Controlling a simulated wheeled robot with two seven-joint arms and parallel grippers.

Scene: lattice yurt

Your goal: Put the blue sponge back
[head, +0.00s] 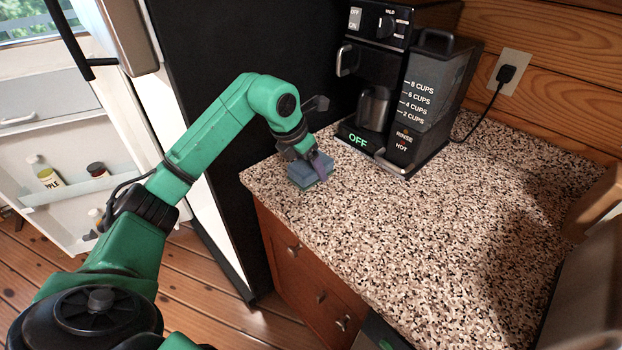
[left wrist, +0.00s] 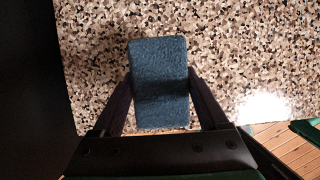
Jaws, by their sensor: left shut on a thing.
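The blue sponge (head: 304,175) is at the left corner of the speckled countertop (head: 430,230), in front of the coffee maker. My left gripper (head: 308,165) is over it, pointing down, and is shut on it. In the left wrist view the sponge (left wrist: 160,80) sits between the two dark fingers (left wrist: 163,100), which touch its left and right sides. The countertop shows behind it in that view. I cannot tell whether the sponge rests on the counter or is held just above it. My right gripper is not in view.
A black coffee maker (head: 385,125) stands behind the sponge, its cord (head: 488,115) running to a wall outlet (head: 509,72). A dark fridge side (head: 255,80) rises left of the counter, and its door stands open with bottles (head: 48,178) on a shelf. The middle of the countertop is clear.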

